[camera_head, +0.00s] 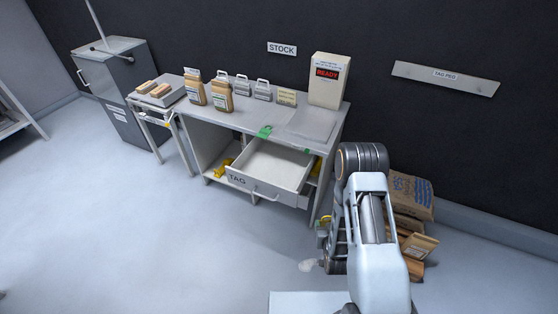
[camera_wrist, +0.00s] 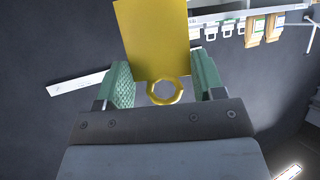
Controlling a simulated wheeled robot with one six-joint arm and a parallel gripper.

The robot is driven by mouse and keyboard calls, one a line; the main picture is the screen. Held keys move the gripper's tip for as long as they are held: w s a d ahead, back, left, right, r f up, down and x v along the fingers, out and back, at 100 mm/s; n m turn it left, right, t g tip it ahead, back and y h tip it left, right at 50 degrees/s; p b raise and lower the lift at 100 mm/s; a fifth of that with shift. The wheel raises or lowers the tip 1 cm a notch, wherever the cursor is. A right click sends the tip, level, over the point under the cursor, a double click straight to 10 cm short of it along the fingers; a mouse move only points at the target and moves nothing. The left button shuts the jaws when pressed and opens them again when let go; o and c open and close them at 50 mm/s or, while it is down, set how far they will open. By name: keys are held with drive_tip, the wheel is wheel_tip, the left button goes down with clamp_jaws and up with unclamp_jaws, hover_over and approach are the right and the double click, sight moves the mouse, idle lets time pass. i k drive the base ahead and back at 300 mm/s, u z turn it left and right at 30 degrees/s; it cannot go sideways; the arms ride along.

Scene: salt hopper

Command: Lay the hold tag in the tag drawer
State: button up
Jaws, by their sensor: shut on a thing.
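The hold tag (camera_wrist: 155,38) is a flat yellow plate with a yellow ring (camera_wrist: 165,91) at its near end. In the wrist view it stands out between the green pads of my gripper (camera_wrist: 164,80), which is shut on it. In the head view my gripper (camera_head: 322,234) is partly hidden beside my arm, low and to the right of the bench, with a bit of yellow showing. The tag drawer (camera_head: 279,165), labelled TAG, is pulled out from the bench. Its inside looks empty. My gripper is apart from the drawer, to its right and front.
The bench (camera_head: 238,119) bears jars, weights and a READY box (camera_head: 328,80). Sacks (camera_head: 411,196) lie on the floor right of my arm. A grey cabinet (camera_head: 117,93) stands at left. A TAG PEG rail (camera_head: 443,78) is on the wall. Floor before the drawer is clear.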

sight(262, 170)
drive_tip(key=i, duration=0.5)
drive_tip(key=u, duration=1.2)
drive_tip(key=i, duration=0.5)
drive_tip(key=u, duration=0.05)
